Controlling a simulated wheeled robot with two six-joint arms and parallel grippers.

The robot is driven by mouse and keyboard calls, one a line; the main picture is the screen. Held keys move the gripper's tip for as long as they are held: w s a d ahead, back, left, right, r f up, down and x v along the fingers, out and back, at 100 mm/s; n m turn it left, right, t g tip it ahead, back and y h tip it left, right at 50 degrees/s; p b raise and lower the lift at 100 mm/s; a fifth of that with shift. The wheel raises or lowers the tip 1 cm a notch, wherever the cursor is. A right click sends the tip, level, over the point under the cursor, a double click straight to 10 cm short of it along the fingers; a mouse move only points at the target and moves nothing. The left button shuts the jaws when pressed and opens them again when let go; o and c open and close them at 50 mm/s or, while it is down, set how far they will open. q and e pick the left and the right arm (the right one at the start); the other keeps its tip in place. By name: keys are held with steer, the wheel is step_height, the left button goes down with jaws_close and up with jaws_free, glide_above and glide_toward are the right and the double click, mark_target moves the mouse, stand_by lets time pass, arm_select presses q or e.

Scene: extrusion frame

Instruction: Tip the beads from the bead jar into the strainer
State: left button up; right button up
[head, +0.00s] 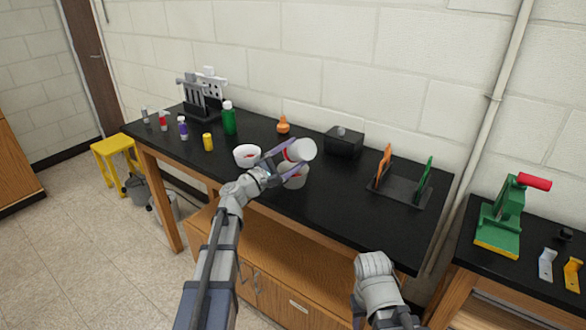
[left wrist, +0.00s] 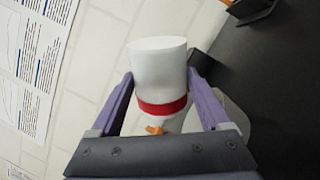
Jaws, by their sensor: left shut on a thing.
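The bead jar (head: 300,150), white with a red band, is held tilted in my left gripper (head: 284,160). In the left wrist view the jar (left wrist: 158,65) sits between the two purple fingers, its red band near the gripper body. A pale grey vessel (head: 293,181), apparently the strainer, stands on the black bench just below the jar, partly hidden by the gripper. A small orange bit (left wrist: 155,130) shows past the jar's banded end; I cannot tell what it is. My right arm shows at the lower right, but its fingers do not.
A white bowl (head: 247,156) with something red inside stands just left of the gripper. A black box (head: 344,143) and a rack (head: 400,191) are to the right.

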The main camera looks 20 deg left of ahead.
mark_target(286, 151)
arm_select(q)
steer(key=shift+w+a+r+n+y+p, duration=0.15)
steer(key=shift+w+a+n+p, duration=0.1)
steer(key=shift+n, duration=0.55)
steer(key=shift+w+a+r+n+y+p, duration=0.1)
steer(key=shift+a+n+y+p, duration=0.15)
steer(key=shift+n, duration=0.55)
steer(key=shift+w+a+r+n+y+p, duration=0.15)
steer(key=shift+w+n+p, duration=0.1)
steer(key=shift+n, duration=0.55)
steer(key=shift+w+a+f+n+y+p, duration=0.1)
steer(key=shift+w+a+n+y+p, duration=0.15)
steer(key=shift+n, duration=0.65)
steer(key=shift+w+a+f+n+y+p, duration=0.1)
steer(key=shift+w+a+n+p, duration=0.2)
steer(key=shift+n, duration=0.6)
steer(key=shift+w+a+f+n+y+p, duration=0.1)
steer(key=shift+a+n+y+p, duration=0.2)
steer(key=shift+n, duration=0.6)
stand_by(0.8)
stand_by(0.9)
steer(key=shift+s+d+m+b, duration=0.25)
steer(key=shift+m+b, duration=0.2)
steer(key=shift+m, duration=0.35)
steer(key=shift+s+d+r+m+h, duration=0.15)
steer(key=shift+m+h, duration=0.25)
steer(key=shift+m, duration=0.2)
